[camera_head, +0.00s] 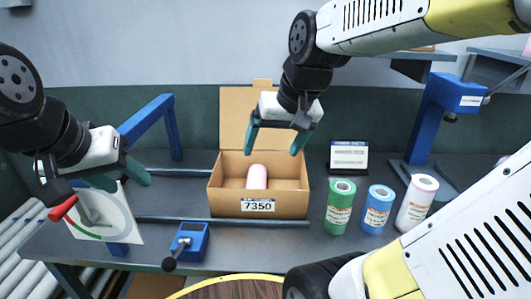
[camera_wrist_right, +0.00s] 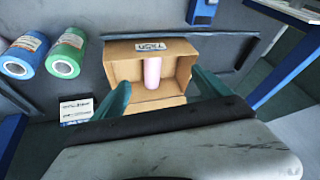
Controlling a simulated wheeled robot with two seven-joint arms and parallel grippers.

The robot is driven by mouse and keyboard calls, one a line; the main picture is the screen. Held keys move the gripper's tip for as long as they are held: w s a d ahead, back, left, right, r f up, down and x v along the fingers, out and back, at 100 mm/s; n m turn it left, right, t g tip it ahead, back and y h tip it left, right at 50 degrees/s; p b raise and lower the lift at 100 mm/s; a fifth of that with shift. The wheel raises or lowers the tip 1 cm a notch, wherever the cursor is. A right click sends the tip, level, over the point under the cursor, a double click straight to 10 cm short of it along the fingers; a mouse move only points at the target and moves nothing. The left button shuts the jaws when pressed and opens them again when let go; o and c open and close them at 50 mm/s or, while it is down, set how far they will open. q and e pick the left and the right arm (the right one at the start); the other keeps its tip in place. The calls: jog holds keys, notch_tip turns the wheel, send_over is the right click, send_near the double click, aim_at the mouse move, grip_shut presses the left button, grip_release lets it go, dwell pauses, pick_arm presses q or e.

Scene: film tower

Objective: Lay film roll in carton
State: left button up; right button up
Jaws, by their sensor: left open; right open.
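A pink film roll (camera_head: 257,177) lies inside the open cardboard carton (camera_head: 221,203) labelled 7350, on the grey table. In the right wrist view the roll (camera_wrist_right: 152,72) lies in the carton (camera_wrist_right: 118,50) between my fingers, apart from them. My right gripper (camera_head: 274,145) is above the carton, open and empty, its teal fingers spread wide; its fingers also show in the right wrist view (camera_wrist_right: 160,98). My left gripper (camera_head: 124,182) is open and empty at the left, near a white dial panel.
Green (camera_head: 340,205), blue (camera_head: 377,210) and white-pink (camera_head: 416,203) rolls stand right of the carton. A small label stand (camera_head: 348,157) is behind them. Blue frames (camera_head: 440,110) rise at both sides.

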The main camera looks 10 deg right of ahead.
jog(key=shift+n+t, duration=0.4)
jog(key=shift+t, duration=0.3)
jog(key=s, duration=0.5)
jog(key=shift+s+a, duration=0.25)
jog(key=shift+a, duration=0.05)
